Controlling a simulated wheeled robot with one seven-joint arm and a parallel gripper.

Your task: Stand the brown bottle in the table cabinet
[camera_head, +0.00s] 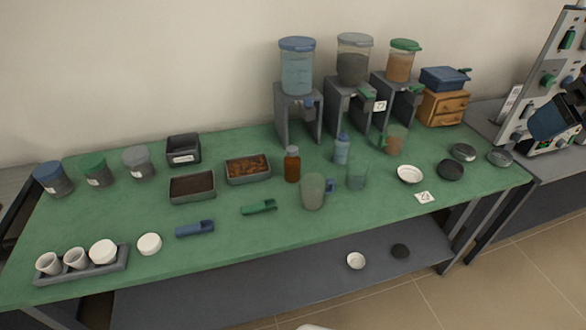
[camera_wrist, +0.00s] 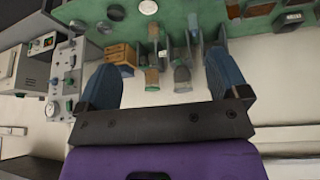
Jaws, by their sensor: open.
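The brown bottle (camera_head: 292,168) stands upright on the green table, right of a tray of brown pieces, with a pale cap. A small wooden cabinet (camera_head: 443,107) stands at the table's far right; its front looks shut and its inside is hidden. A blue box (camera_head: 443,78) sits on top. The wooden cabinet also shows in the wrist view (camera_wrist: 121,55). My gripper (camera_wrist: 160,66) is open, its two blue fingers wide apart with nothing held. It is not in the head view and is away from the bottle, which I cannot make out in the wrist view.
Three dispensers (camera_head: 351,65) stand at the back. Close to the bottle are a blue-capped bottle (camera_head: 341,150), a mug (camera_head: 313,191), a clear glass (camera_head: 357,175) and a green scoop (camera_head: 259,208). Bowls (camera_head: 410,174) lie right. The front middle of the table (camera_head: 215,255) is clear.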

